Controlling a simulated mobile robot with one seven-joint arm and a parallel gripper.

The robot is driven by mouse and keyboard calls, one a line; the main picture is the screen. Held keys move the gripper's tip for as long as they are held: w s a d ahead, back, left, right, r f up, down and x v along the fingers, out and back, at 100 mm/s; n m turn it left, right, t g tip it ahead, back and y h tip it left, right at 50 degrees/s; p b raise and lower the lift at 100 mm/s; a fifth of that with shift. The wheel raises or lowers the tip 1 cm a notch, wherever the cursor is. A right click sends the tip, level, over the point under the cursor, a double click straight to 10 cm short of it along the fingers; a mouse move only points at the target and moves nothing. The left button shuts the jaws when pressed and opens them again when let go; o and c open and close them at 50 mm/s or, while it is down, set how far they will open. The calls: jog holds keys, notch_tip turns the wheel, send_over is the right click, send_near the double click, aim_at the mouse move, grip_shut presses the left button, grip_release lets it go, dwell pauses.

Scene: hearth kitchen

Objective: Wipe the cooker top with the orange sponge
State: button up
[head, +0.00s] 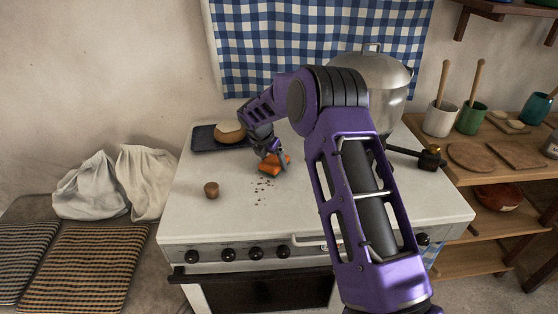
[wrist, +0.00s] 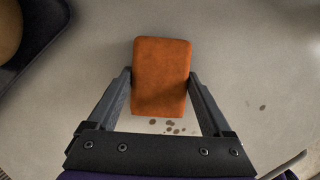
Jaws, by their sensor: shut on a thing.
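The orange sponge (head: 275,164) is at the middle of the white cooker top (head: 215,218). It also shows in the wrist view (wrist: 162,76). My gripper (head: 268,158) is shut on it, with one finger on each side in the wrist view (wrist: 160,82). I cannot tell whether the sponge touches the top. Brown crumbs (head: 263,190) lie on the cooker top just in front of the sponge; several show below it in the wrist view (wrist: 174,127).
A dark tray (head: 203,142) with a round loaf (head: 229,133) stands at the back left. A small brown cup (head: 211,190) stands at the left. A large metal pot (head: 396,85) is behind my arm at the back right. The front left of the top is clear.

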aim_at(263, 161)
jog(key=shift+s, duration=3.4)
jog(key=shift+s+f+b, duration=0.15)
jog(key=shift+s+b, duration=0.45)
jog(key=shift+s, duration=1.95)
jog(key=shift+s+r+b, duration=0.2)
jog(key=shift+s+b, duration=0.15)
jog(key=shift+s, duration=2.15)
jog(key=shift+a+f, duration=0.1)
jog(key=shift+a, duration=1.5)
jog(key=shift+w+p, duration=0.95)
jog(key=shift+w, duration=7.5)
